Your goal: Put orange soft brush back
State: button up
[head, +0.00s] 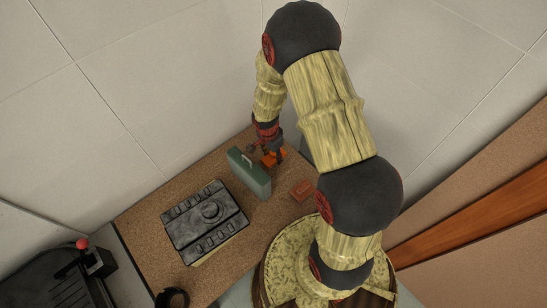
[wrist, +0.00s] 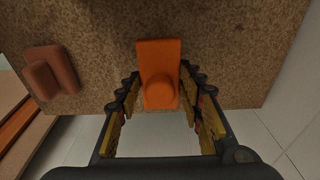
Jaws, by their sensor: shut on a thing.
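The orange soft brush (wrist: 158,56) is a flat orange block with a rounded knob. In the wrist view it lies between the fingers of my gripper (wrist: 160,84), which is shut on it near the knob. In the head view a little of the orange brush (head: 268,160) shows under my gripper (head: 277,153), behind the green box; the rest is hidden. I cannot tell whether the brush touches the tabletop.
The green box (head: 249,172) with a pale handle stands close beside my gripper on the brown speckled table (head: 145,215). A dark grey panel (head: 205,220) lies left of it. A reddish-brown block (head: 302,190) lies to the right, also in the wrist view (wrist: 62,70). Walls rise behind.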

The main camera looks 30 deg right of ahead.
jog(key=shift+f, duration=0.75)
jog(key=shift+f+b, duration=0.2)
jog(key=shift+b, duration=0.15)
jog(key=o, duration=1.2)
jog(key=shift+r, duration=0.1)
